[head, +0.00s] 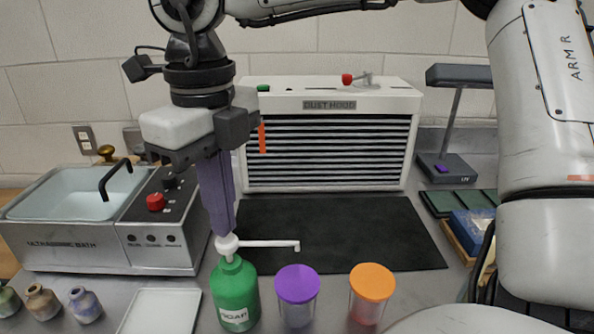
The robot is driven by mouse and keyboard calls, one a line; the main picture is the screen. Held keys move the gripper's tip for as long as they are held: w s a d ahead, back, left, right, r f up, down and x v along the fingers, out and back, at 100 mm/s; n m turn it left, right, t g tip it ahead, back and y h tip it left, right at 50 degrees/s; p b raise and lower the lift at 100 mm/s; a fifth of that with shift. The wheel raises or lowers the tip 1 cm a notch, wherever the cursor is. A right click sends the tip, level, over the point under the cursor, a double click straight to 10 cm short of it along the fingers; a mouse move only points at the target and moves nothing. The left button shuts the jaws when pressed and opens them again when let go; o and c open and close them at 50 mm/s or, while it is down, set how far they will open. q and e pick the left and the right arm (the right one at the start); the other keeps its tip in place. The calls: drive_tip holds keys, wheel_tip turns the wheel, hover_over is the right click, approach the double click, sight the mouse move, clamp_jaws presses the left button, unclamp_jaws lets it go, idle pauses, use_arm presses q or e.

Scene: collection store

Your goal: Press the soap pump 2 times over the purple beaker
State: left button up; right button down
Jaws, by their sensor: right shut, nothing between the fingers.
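The soap pump is a green bottle (235,290) labelled SOAP with a white pump head. It stands upright at the front of the bench. Its white spout reaches right, and the tip hangs above the purple beaker (297,285), a clear cup with a purple top just right of the bottle. My right gripper (223,232) points down with its purple fingers shut and empty. The fingertips are right at the top of the pump head, and I cannot tell whether they touch it. My left gripper is not in view.
An orange-topped beaker (371,283) stands right of the purple one. A white tray (160,312) and several small jars (42,301) lie at the front left. An ultrasonic bath (150,240) is at left, a dust hood (330,106) behind. The black mat (340,232) is clear.

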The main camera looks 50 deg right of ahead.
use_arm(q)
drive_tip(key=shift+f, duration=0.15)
use_arm(e)
drive_tip(key=shift+f, duration=0.15)
idle(0.4)
drive_tip(key=shift+f+b, duration=0.45)
drive_tip(key=shift+b, duration=0.1)
drive_tip(key=shift+f+b, duration=0.7)
drive_tip(key=shift+f, duration=0.05)
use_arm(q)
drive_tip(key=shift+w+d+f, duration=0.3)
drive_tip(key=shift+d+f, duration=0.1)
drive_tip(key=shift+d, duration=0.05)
use_arm(e)
drive_tip(key=shift+r+p, duration=0.9)
drive_tip(key=shift+r, duration=0.3)
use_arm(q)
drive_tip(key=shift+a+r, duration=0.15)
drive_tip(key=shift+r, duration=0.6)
use_arm(e)
drive_tip(key=shift+r, duration=0.1)
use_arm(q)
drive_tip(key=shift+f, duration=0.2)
use_arm(e)
drive_tip(key=shift+f, duration=0.2)
